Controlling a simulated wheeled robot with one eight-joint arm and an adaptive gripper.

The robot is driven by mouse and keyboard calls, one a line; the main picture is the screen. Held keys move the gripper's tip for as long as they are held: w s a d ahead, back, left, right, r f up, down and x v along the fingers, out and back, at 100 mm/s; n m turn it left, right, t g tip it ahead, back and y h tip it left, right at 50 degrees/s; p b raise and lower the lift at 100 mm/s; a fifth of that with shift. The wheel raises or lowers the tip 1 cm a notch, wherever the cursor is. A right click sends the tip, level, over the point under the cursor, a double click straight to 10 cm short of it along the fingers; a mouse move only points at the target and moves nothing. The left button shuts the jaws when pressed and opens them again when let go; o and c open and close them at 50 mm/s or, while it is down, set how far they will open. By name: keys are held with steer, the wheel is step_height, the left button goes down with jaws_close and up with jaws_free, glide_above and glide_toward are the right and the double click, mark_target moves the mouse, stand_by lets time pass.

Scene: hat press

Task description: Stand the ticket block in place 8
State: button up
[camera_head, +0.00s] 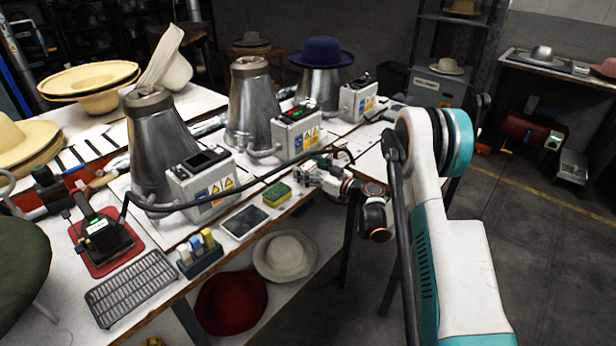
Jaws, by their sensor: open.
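My gripper (312,178) is open at the front edge of the workbench, to the right of a yellow-and-green block (277,195). The two look apart, and I see nothing held between the fingers, though they are small here. I cannot tell for sure which thing is the ticket block. A blue holder (201,264) at the front of the bench has a few upright pieces in it, one yellow (208,239) and others pale or blue. No place number is readable, so I cannot pick out place 8.
Three metal hat forms with control boxes (202,184) line the bench, one bearing a blue hat (321,52). A dark flat tablet (244,222), a wire rack (133,288) and a black device on a red mat (102,254) lie nearby. A black cable crosses the bench.

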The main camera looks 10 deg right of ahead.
mark_target(308, 165)
steer(key=shift+w, duration=0.1)
steer(key=c, duration=1.3)
steer(key=shift+r, duration=0.2)
step_height(308, 165, up, 20)
steer(key=f+p, duration=0.1)
steer(key=p, duration=0.6)
steer(key=s+r+m+t+h, duration=0.1)
steer(key=s+m+h, duration=0.1)
steer(key=s+h, duration=0.1)
steer(key=s+r+m+t+h, duration=0.1)
steer(key=s+m+h, duration=0.2)
steer(key=s+h, duration=0.1)
steer(key=s+r+m+t+h, duration=0.1)
steer(key=s+r+m+h, duration=0.1)
steer(key=s+h, duration=0.1)
steer(key=shift+s+t+h, duration=0.3)
steer(key=shift+s+h, duration=0.1)
steer(key=shift+s, duration=0.2)
